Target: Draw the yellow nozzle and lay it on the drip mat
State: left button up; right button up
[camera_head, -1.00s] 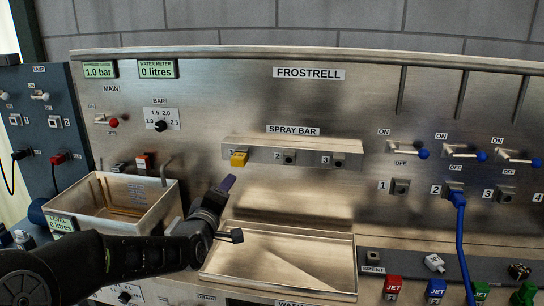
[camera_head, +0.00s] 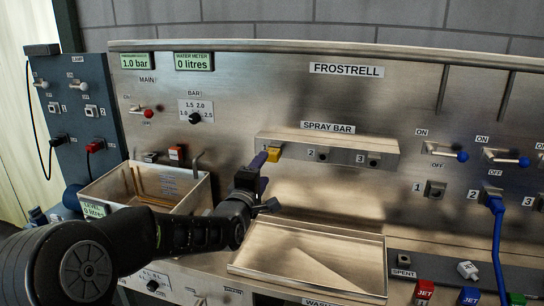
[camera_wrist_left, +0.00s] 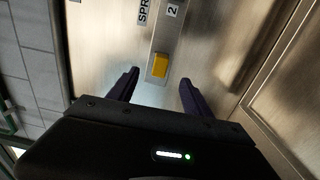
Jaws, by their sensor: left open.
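The yellow nozzle (camera_head: 275,154) sits in socket 1 at the left end of the spray bar (camera_head: 340,153). It also shows in the left wrist view (camera_wrist_left: 160,65). My left gripper (camera_head: 262,171) is open, with its purple fingers just in front of and beside the nozzle. In the left wrist view the nozzle lies between the two fingers' lines, slightly beyond the fingertips (camera_wrist_left: 159,77), with no contact visible. I cannot make out a drip mat for certain; a shallow steel tray (camera_head: 290,255) lies below the bar. My right gripper is not in view.
A deep steel basin (camera_head: 198,196) stands left, behind my left arm. Spray bar sockets 2 and 3 look empty. A blue hose (camera_head: 498,235) hangs at the right, near red, blue and green jet blocks (camera_head: 424,291). The shallow tray looks empty.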

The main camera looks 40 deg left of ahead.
aim_at(270, 159)
pick_arm(q)
jog(key=x, duration=0.4)
jog(key=b+x, duration=0.2)
jog(key=x, duration=0.1)
jog(key=shift+f+b, duration=0.25)
jog(key=shift+b, duration=0.15)
jog(key=shift+w+a+r+b, duration=0.15)
jog(key=shift+w+b, duration=0.2)
jog(key=shift+w, duration=0.25)
jog(key=shift+r, duration=0.15)
jog(key=shift+b, duration=0.6)
jog(key=shift+b, duration=0.5)
